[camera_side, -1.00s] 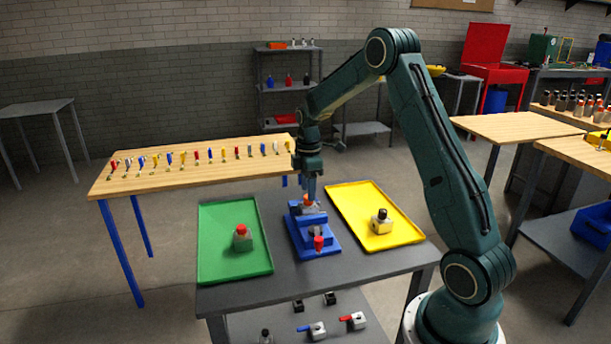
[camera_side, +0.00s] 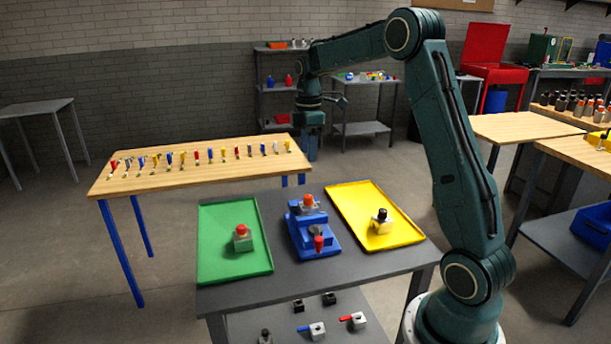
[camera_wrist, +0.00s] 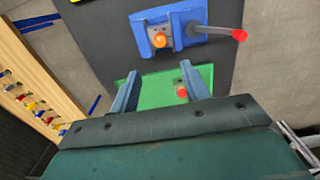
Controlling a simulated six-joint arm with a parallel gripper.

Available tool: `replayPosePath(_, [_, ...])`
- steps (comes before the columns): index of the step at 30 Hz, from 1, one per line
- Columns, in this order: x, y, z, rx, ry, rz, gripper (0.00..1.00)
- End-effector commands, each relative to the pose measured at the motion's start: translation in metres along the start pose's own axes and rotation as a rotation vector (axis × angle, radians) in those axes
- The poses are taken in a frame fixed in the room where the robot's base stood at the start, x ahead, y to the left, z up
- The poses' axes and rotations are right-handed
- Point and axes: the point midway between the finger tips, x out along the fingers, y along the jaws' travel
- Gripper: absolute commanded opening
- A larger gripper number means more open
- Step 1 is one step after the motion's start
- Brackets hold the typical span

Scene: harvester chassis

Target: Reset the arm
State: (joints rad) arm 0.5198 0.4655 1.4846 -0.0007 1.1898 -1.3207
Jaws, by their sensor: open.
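My gripper (camera_side: 310,148) is raised above the far edge of the grey table, clear of everything on it. In the wrist view my gripper (camera_wrist: 164,88) has its two fingers apart with nothing held between them. Below it, a blue fixture (camera_side: 318,243) holds a part with an orange-red top (camera_side: 308,202). The fixture's red-knobbed lever (camera_side: 319,242) is at its near end. The blue fixture (camera_wrist: 190,18) also shows in the wrist view, with the orange-topped part (camera_wrist: 160,40) in it.
A green tray (camera_side: 222,268) holds a red-topped part (camera_side: 242,238). A yellow tray (camera_side: 352,205) holds a black-topped part (camera_side: 381,220). A wooden table (camera_side: 200,178) behind carries several small coloured pieces. The air around my gripper is free.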

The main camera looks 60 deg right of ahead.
Motion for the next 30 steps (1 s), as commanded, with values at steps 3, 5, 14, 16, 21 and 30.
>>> replayPosePath(3, [0.0, 0.0, 0.0, 0.0, 0.0, 0.0, 0.46])
replayPosePath(5, [0.0, 0.0, 0.0, 0.0, 0.0, 0.0, 0.46])
replayPosePath(14, [-0.009, -0.01, -0.005, 0.02, 0.004, 0.014, 0.46])
replayPosePath(16, [-0.015, -0.018, -0.009, 0.036, 0.007, 0.024, 0.46])
replayPosePath(21, [-0.037, -0.046, -0.022, 0.099, 0.025, 0.063, 0.46])
replayPosePath(30, [-0.072, -0.115, -0.038, 0.245, 0.081, 0.135, 0.46])
